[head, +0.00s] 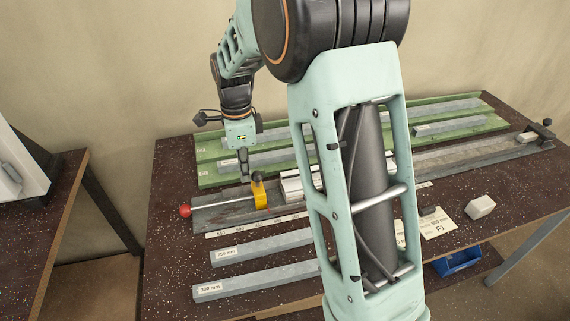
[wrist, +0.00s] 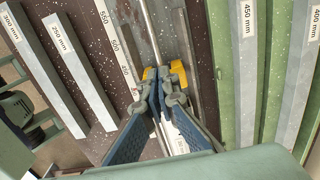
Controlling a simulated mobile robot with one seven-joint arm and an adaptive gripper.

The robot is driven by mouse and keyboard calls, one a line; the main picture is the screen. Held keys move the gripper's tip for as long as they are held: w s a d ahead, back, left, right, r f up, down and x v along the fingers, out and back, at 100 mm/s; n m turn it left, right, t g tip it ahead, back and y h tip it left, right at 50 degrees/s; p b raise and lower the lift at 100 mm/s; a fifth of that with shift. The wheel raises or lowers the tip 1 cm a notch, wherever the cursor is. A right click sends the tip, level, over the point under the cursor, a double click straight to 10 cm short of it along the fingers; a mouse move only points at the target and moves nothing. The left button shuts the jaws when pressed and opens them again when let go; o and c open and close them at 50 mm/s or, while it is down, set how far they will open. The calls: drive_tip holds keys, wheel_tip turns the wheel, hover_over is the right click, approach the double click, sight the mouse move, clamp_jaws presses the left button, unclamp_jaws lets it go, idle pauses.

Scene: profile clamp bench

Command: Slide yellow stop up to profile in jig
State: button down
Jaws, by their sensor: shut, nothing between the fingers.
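My gripper (head: 245,177) is shut and empty, low over the jig, close by the stop's left side in the head view. In the wrist view the closed fingers (wrist: 160,74) cover the middle of the yellow stop (wrist: 179,74); I cannot tell whether they touch it. A pale labelled piece, seemingly the profile (wrist: 174,138), lies in the jig beyond the stop, partly hidden by my fingers and arm.
Grey bars, one marked 300 mm (head: 235,287), lie in front of the jig. A green rack (head: 207,178) with more bars stands behind it. A white block (head: 480,207), a card (head: 438,222) and a blue bin (head: 458,261) are at the right. My arm hides the jig's middle.

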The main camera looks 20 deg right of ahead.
drive_tip(key=shift+d, duration=2.95)
drive_tip(key=shift+a, duration=0.8)
wheel_tip(320, 180, up, 7)
drive_tip(key=p, duration=0.6)
drive_tip(key=shift+r, duration=0.1)
